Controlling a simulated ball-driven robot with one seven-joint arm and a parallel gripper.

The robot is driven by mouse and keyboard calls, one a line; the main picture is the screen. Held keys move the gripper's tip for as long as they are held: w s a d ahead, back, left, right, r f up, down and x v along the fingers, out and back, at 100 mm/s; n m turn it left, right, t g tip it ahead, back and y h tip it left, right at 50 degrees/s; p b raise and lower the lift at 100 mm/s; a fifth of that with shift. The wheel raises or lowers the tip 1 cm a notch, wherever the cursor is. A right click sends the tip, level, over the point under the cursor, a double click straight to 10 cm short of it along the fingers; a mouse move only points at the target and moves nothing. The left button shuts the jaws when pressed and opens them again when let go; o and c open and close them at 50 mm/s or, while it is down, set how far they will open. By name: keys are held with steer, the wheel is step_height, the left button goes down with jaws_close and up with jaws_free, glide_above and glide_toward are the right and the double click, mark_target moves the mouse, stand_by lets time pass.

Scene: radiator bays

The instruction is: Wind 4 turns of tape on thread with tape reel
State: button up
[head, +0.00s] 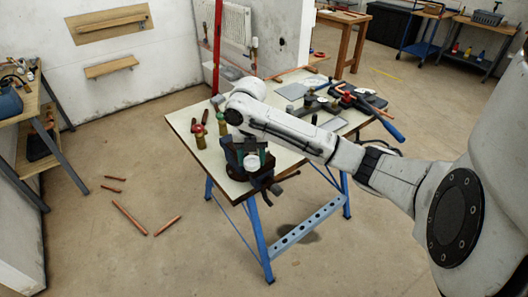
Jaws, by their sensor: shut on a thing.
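My arm reaches in from the right over the workbench (190,118), and its wrist bends down near the bench's front corner. My gripper (248,147) is a small dark shape just below the wrist, close above the dark vise (262,180). It is shut, with a small white round thing, apparently the tape reel (252,162), at its lower end. The fingers and their contact with the reel are too small to make out. The thread is not distinguishable; the gripper, reel and arm cover that spot.
Bottles with red (198,133) and green (222,122) caps stand left of the vise. Tools and a blue-handled wrench (385,125) lie at the bench's right. Copper pipes (129,218) lie on the floor to the left. A side bench (28,105) stands far left. The floor in front is clear.

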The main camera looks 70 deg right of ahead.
steer(key=w+d+b, duration=0.1)
steer(key=w, duration=0.2)
steer(key=w+d+b, duration=0.1)
steer(key=w+d, duration=0.1)
steer(key=w, duration=0.1)
steer(key=w+d+b, duration=0.2)
steer(key=shift+w+f, duration=0.15)
steer(key=shift+w, duration=0.25)
steer(key=d+b, duration=0.1)
steer(key=d, duration=0.2)
steer(key=shift+d+b, duration=0.3)
steer(key=shift+b, duration=0.05)
steer(key=s+d, duration=0.4)
steer(key=shift+d+r, duration=0.15)
steer(key=shift+r, duration=0.05)
steer(key=s+a+p, duration=0.2)
steer(key=s, duration=0.1)
steer(key=s+a+p, duration=0.2)
steer(key=s+a, duration=0.1)
steer(key=s+a+p, duration=0.2)
steer(key=s, duration=0.1)
steer(key=shift+s+a, duration=0.15)
steer(key=shift+a, duration=0.15)
steer(key=w+a, duration=0.1)
steer(key=a, duration=0.1)
steer(key=w+a, duration=0.2)
steer(key=shift+w+a, duration=0.2)
steer(key=shift+a, duration=0.2)
step_height(320, 180, up, 8)
steer(key=shift+r, duration=0.25)
